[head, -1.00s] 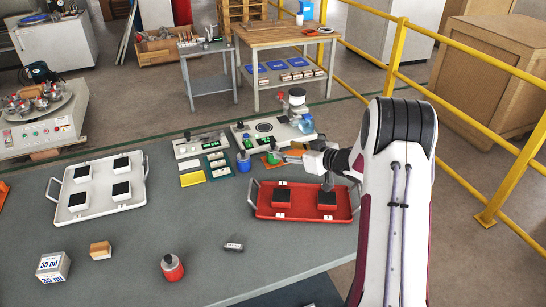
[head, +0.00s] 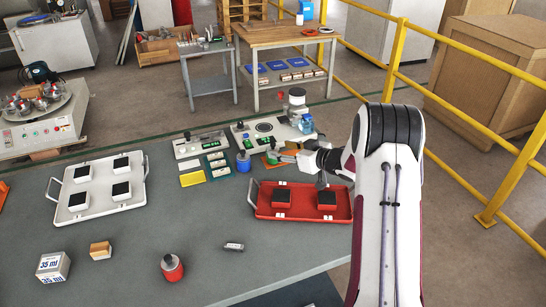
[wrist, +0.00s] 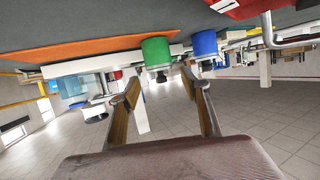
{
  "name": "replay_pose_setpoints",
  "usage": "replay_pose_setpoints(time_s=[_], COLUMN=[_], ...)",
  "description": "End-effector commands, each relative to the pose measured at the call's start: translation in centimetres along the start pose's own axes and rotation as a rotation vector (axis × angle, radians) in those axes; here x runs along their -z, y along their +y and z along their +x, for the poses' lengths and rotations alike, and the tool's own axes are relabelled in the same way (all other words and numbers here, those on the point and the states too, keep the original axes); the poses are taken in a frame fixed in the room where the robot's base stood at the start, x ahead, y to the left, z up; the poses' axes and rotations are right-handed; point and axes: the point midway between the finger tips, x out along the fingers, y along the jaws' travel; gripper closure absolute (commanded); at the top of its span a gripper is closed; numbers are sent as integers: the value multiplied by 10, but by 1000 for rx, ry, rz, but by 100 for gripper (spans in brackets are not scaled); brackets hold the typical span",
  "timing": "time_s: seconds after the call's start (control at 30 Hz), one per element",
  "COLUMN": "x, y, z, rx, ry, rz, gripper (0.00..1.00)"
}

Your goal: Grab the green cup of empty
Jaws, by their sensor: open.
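The green cup (wrist: 157,51) shows in the wrist view, which looks upside down. It stands by an orange sheet, just beyond my open fingers and roughly between them. My gripper (wrist: 163,85) is open and holds nothing. In the head view, the green cup (head: 272,158) is small and partly hidden by my gripper (head: 281,153), which reaches in low from the right. I cannot tell from these views whether a finger touches the cup.
A blue cup (wrist: 205,43) stands close beside the green one; it also shows in the head view (head: 243,161). A red tray (head: 262,212) with black-topped blocks lies in front of my gripper. Scales and bottles (head: 305,124) stand behind. The front of the table has free room.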

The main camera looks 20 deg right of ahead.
Motion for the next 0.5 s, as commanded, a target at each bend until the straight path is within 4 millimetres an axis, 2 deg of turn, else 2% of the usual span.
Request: replay_pose_setpoints(time_s=[0.27,0.5], x=[0,0], y=[0,-1], z=[3,24], rx=[1,3], ry=[0,0], rz=[0,0], gripper=[53,53])
